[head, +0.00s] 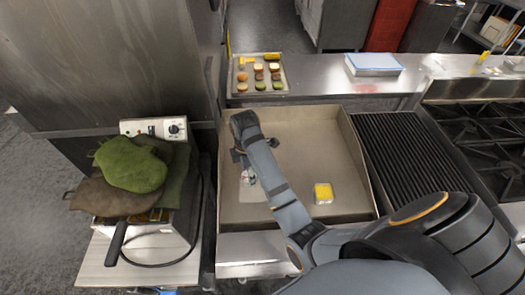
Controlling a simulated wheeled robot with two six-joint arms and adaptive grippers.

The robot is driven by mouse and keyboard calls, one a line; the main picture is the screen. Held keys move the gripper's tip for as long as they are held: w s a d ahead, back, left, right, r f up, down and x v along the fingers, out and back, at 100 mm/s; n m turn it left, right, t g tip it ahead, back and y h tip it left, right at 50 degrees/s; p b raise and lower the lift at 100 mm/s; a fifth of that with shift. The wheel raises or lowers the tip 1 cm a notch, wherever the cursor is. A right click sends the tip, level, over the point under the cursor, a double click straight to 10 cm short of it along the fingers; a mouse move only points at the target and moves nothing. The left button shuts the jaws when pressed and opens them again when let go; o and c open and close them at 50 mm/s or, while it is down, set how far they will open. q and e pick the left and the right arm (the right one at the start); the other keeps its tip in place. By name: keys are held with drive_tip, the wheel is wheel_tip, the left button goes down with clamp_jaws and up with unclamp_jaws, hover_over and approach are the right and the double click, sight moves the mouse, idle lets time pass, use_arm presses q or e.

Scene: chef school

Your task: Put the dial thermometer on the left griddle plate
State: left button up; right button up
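The left griddle plate (310,140) is the flat, beige plate with raised side and back walls in the middle of the head view. My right arm comes in from the lower right and reaches over it. My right gripper (246,163) points down over the plate's left part. A small whitish object with dark and reddish marks (249,178) shows just below it, perhaps the dial thermometer; the arm partly hides it. I cannot tell whether the fingers grip it or whether it touches the plate. My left gripper is out of view.
A small pale block with a yellow top (323,192) sits on the plate's right front. A ribbed grill (405,150) lies to the right. A food tray (284,85) stands behind. Green and brown cloths (130,165) cover a fryer (180,220) at left.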

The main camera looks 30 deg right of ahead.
drive_tip(key=shift+a+r, duration=0.3)
drive_tip(key=shift+a, duration=0.15)
drive_tip(key=shift+w+f+b, duration=0.35)
drive_tip(key=shift+b, duration=0.3)
drive_tip(key=w+d+f+b, duration=0.1)
drive_tip(key=w+d+f, duration=0.1)
drive_tip(key=w, duration=0.1)
drive_tip(key=w+d+f+b, duration=0.1)
drive_tip(key=w+d+f, duration=0.2)
drive_tip(key=w+d+f+b, duration=0.2)
drive_tip(key=d, duration=0.1)
drive_tip(key=shift+w+d+f, duration=0.1)
drive_tip(key=shift+w+f, duration=0.2)
drive_tip(key=shift+w, duration=0.1)
drive_tip(key=shift+w+d+f, duration=0.2)
drive_tip(key=shift+w+f, duration=0.1)
drive_tip(key=shift+f, duration=0.25)
drive_tip(key=shift+w+d+f, duration=0.2)
drive_tip(key=shift+d+f, duration=0.05)
drive_tip(key=shift+f, duration=0.1)
wheel_tip(320, 180, down, 2)
drive_tip(key=shift+f, duration=0.25)
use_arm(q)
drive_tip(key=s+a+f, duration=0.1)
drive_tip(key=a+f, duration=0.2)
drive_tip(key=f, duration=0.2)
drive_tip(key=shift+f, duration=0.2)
use_arm(e)
drive_tip(key=shift+f, duration=0.2)
drive_tip(key=shift+f, duration=0.1)
